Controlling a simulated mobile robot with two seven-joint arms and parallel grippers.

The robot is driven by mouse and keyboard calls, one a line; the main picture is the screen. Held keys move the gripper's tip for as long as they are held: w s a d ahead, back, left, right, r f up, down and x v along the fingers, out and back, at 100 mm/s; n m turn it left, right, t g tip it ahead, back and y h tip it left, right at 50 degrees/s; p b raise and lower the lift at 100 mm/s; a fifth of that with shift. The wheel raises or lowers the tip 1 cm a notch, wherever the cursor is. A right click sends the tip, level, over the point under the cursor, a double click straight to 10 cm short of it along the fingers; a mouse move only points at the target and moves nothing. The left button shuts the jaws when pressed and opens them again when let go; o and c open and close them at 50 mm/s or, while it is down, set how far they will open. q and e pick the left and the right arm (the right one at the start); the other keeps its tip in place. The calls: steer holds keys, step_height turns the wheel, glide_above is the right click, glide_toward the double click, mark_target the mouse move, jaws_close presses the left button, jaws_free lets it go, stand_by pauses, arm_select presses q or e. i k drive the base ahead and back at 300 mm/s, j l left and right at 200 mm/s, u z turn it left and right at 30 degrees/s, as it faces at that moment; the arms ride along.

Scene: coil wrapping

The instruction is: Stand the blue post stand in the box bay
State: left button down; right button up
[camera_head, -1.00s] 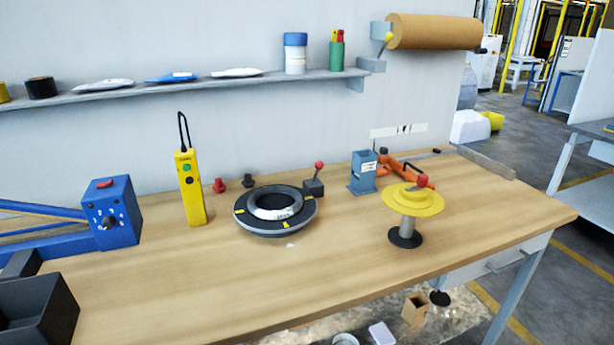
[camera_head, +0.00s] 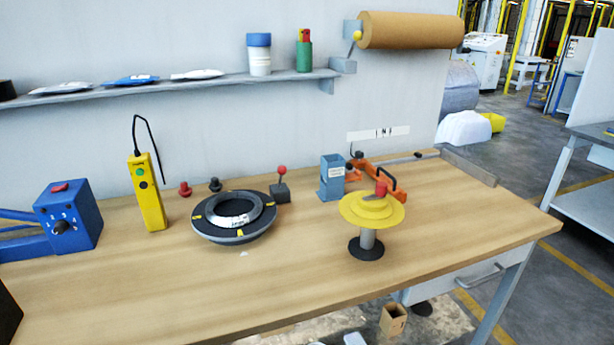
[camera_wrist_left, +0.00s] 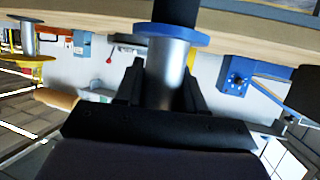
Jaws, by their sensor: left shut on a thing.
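My left gripper (camera_wrist_left: 163,80) shows in the left wrist view, its dark fingers shut on the silver post of the blue post stand (camera_wrist_left: 172,34). The stand has a round blue flange beyond the fingertips and a dark part past it, cut off by the picture's top edge. This view is upside down, with the bench edge along its top. The stand and both my grippers are out of the head view. I cannot make out a marked box bay; a dark box (camera_head: 8,318) is partly in view at the lower left corner.
On the bench (camera_head: 290,270) stand a blue control box (camera_head: 70,222), a yellow pendant (camera_head: 148,193), a black ring (camera_head: 233,217), a blue-grey holder (camera_head: 332,178) and a yellow-topped stand (camera_head: 370,212). The front middle of the bench is clear. A cardboard box (camera_head: 394,320) is below.

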mark_target(432, 187)
steer(key=i+l, duration=0.1)
steer(key=l, duration=0.75)
steer(key=i+l, duration=0.1)
steer(key=l, duration=0.7)
steer(key=i+l+u, duration=0.1)
steer(key=l, duration=0.75)
steer(key=i+l, duration=0.1)
steer(key=l, duration=0.75)
